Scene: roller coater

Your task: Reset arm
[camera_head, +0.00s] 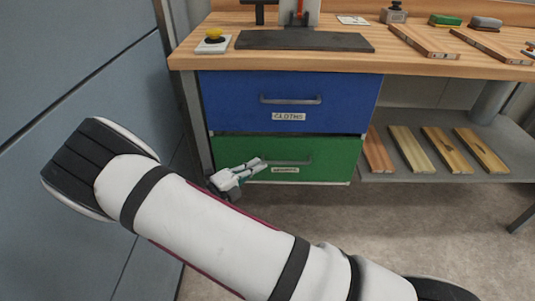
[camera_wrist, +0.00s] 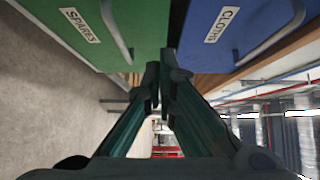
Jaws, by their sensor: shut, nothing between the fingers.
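My gripper (camera_head: 262,163) is in front of the left part of the green drawer (camera_head: 335,160), near the left end of its handle; I cannot tell whether it touches. In the wrist view my gripper (camera_wrist: 158,82) has its fingers together with nothing between them. The green drawer, labelled SPARES, shows there on the left (camera_wrist: 130,20). The blue drawer (camera_head: 230,98), labelled CLOTHS, is above the green one and shows on the right in the wrist view (camera_wrist: 195,45). Both drawers look shut or nearly so. My white arm crosses the lower head view.
A wooden workbench (camera_head: 200,60) stands above the drawers, with a yellow-topped button box (camera_head: 213,42) and a dark plate (camera_head: 305,41) on it. Several wood planks (camera_head: 415,148) lie on the grey lower shelf at right. A blue-grey wall (camera_head: 75,60) is close at left. The floor right of the arm is clear.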

